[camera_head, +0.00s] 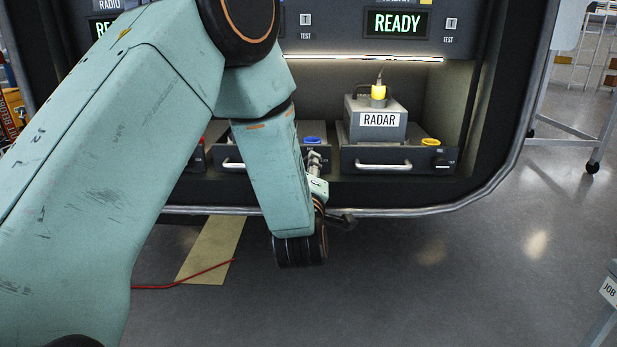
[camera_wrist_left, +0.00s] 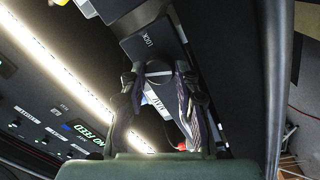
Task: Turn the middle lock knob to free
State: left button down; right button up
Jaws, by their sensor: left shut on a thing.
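The middle tray (camera_head: 262,160) is a dark drawer with a light bar handle (camera_head: 233,164) and a blue round connector (camera_head: 313,141) on top. My left gripper (camera_head: 314,162) is at the right end of its front. In the left wrist view my left gripper (camera_wrist_left: 157,72) has its two fingers on either side of the dark middle lock knob (camera_wrist_left: 157,68), shut on it. A LOCK label (camera_wrist_left: 148,40) shows beside the knob. The knob's exact angle is hard to tell. A NAV label (camera_wrist_left: 152,100) shows between the fingers. My right gripper is not in view.
The right tray (camera_head: 365,158) holds a grey RADAR box (camera_head: 376,122) with a yellow plug, and has its own dark knob (camera_head: 440,162). My left arm covers much of the left tray. A rounded frame edge (camera_head: 420,211) runs below the trays. A red cable (camera_head: 185,282) lies on the floor.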

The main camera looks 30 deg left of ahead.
pick_arm(q)
jog(key=shift+n+b, duration=0.95)
jog(key=shift+n, duration=0.85)
jog(key=shift+r+n+y, duration=0.1)
jog(key=shift+n+y, duration=0.2)
jog(key=c, duration=1)
grip_release()
